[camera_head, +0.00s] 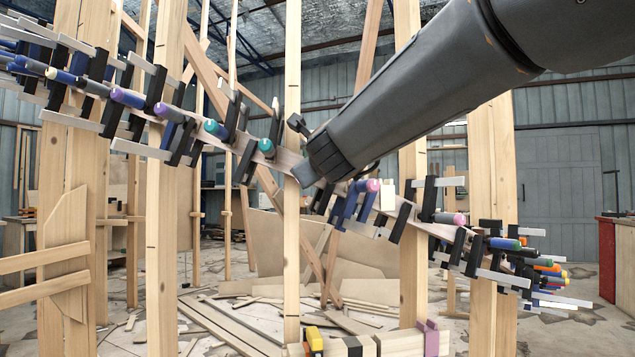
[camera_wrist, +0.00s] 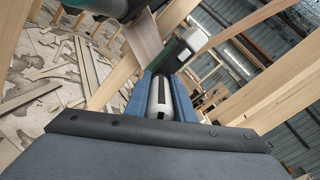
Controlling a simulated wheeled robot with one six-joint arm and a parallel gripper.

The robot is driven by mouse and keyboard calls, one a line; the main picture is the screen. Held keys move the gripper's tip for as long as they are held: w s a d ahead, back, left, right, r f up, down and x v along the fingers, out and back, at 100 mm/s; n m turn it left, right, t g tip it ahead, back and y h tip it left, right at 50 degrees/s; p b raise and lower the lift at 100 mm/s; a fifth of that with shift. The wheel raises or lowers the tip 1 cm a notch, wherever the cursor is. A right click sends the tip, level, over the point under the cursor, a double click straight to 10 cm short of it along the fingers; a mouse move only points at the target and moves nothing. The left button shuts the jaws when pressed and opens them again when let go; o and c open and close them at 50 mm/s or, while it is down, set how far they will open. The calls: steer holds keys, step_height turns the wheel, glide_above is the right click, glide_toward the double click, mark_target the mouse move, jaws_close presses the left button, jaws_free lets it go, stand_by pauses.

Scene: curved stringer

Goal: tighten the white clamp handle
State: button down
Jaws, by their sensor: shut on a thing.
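My gripper (camera_head: 304,173) reaches in from the upper right in the head view, at the middle of a curved wooden stringer (camera_head: 281,157) lined with clamps. In the wrist view, the blue pads of my gripper (camera_wrist: 166,82) sit either side of a pale white-grey clamp handle (camera_wrist: 160,98) with dark markings. They are shut on it. The handle lies lengthwise between the pads. In the head view my gripper hides this handle, and its clamp's screw and jaws cannot be made out.
Neighbouring clamps stand close on both sides, one with a teal handle (camera_head: 266,146) and one with a pink-ended handle (camera_head: 373,185). Upright wooden posts (camera_head: 292,250) cross the stringer. Loose boards (camera_head: 225,330) litter the floor. A red cabinet (camera_head: 607,260) stands far right.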

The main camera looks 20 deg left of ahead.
steer(key=m+b, duration=0.2)
steer(key=m, duration=0.1)
steer(key=shift+f+m+b, duration=0.1)
steer(key=shift+m+b, duration=1.25)
steer(key=shift+m, duration=0.65)
steer(key=shift+d, duration=0.1)
steer(key=c, duration=1.5)
jaws_free()
steer(key=shift+w, duration=0.1)
steer(key=shift+v, duration=3.95)
